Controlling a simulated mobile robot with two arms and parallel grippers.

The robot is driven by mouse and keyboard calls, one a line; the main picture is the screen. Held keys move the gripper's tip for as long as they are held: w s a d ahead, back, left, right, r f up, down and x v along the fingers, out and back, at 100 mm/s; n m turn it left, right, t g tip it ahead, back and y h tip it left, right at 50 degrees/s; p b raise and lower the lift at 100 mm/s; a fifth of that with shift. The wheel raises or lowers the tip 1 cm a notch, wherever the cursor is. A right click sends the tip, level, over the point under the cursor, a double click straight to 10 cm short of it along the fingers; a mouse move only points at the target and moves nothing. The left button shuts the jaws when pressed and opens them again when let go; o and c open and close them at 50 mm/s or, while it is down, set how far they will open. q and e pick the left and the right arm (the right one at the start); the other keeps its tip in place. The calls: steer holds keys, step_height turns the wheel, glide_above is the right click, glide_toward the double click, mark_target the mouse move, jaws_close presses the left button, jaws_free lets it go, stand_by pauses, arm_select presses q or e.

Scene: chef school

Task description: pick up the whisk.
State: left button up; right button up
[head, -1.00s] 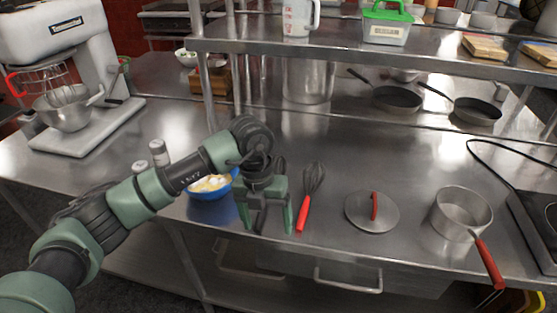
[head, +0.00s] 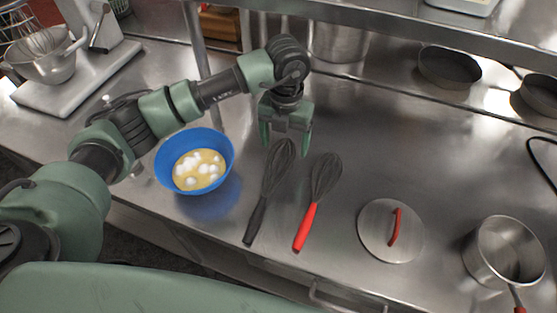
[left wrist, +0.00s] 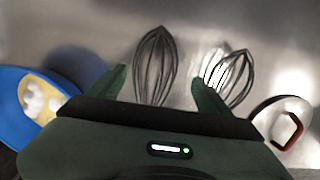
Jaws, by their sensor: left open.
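Two whisks lie on the steel counter in the head view. One is the black-handled whisk (head: 271,182), and to its right is the red-handled whisk (head: 316,208). Both have their handles toward the front edge. My left gripper (head: 285,143) is open and empty, at the wire end of the black-handled whisk. In the left wrist view, one wire head (left wrist: 155,68) shows between the open fingers of my left gripper (left wrist: 158,78). A second wire head (left wrist: 234,74) is beside the right finger. The handles are hidden there. My right gripper is not seen.
A blue bowl (head: 163,166) with yellow and white contents stands left of the whisks. A lid with a red handle (head: 376,239) and a pot (head: 489,250) are to the right. A shelf edge (head: 430,32) and a mixer (head: 90,72) are behind. Bare counter lies around the whisks.

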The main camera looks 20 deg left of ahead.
mark_target(282, 149)
arm_select(q)
steer(key=shift+s+a+f+p, duration=0.2)
steer(key=shift+f+p, duration=0.1)
steer(key=shift+f, duration=0.1)
steer(key=f, duration=0.1)
steer(key=f+p, duration=0.1)
steer(key=f, duration=0.2)
steer(key=shift+w+a+p, duration=0.2)
steer(key=shift+a+p, duration=0.05)
steer(key=shift+p, duration=0.1)
steer(key=shift+f, duration=0.35)
steer(key=c, duration=1.5)
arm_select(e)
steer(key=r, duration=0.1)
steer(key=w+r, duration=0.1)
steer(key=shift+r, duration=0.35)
arm_select(q)
steer(key=shift+w+r, duration=0.1)
steer(key=shift+r, duration=0.1)
